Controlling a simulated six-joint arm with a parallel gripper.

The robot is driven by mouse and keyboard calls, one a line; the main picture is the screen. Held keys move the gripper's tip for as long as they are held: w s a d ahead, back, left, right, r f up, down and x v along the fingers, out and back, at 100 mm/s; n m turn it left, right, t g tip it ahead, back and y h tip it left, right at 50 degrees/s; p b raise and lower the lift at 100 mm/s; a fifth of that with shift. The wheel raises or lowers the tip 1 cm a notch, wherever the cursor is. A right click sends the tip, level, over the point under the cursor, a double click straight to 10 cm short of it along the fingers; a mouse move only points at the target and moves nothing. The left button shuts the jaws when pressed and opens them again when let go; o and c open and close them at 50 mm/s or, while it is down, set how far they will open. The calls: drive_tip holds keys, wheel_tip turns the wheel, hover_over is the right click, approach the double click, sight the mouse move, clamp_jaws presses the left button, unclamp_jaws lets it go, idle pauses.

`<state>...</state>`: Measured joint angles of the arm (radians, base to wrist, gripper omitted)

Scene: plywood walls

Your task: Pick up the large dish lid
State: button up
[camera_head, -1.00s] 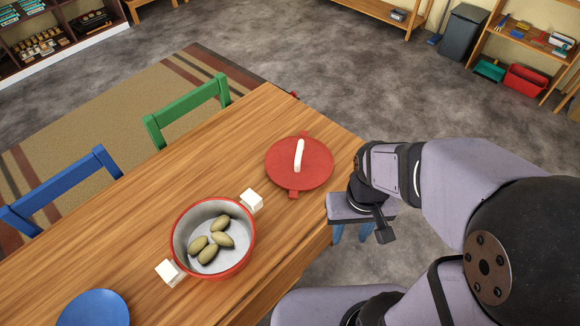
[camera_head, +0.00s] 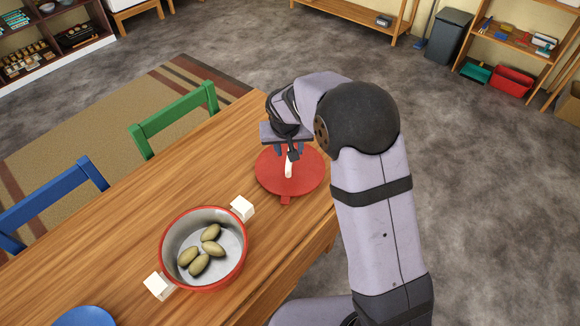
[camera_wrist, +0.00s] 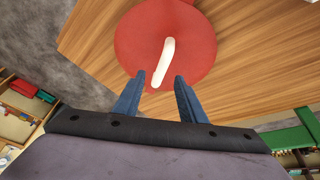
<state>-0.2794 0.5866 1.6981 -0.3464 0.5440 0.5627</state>
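The large dish lid (camera_head: 301,185) is a red disc with a white bar handle (camera_head: 289,167) and small red side tabs. It lies flat on the wooden table near its right edge. In the wrist view the lid (camera_wrist: 195,58) and its handle (camera_wrist: 164,62) lie just beyond my fingers. My gripper (camera_head: 287,150) is over the lid and points down at the handle. In the wrist view my gripper (camera_wrist: 159,78) is open, with its blue fingers apart and the near end of the handle in line between the tips. Contact with the handle cannot be told.
A red-rimmed pot (camera_head: 203,249) with white handles and several potato-like items stands nearer on the table (camera_head: 150,225). A blue plate (camera_head: 85,317) sits at the bottom edge. A green chair (camera_head: 175,119) and a blue chair (camera_head: 52,202) line the far left side.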

drive_tip(key=shift+w+m, duration=0.15)
drive_tip(key=shift+m, duration=0.85)
drive_tip(key=shift+f, duration=0.1)
drive_tip(key=shift+p+x, duration=1.3)
drive_tip(key=shift+x, duration=2.3)
drive_tip(key=shift+a, duration=0.1)
clamp_jaws()
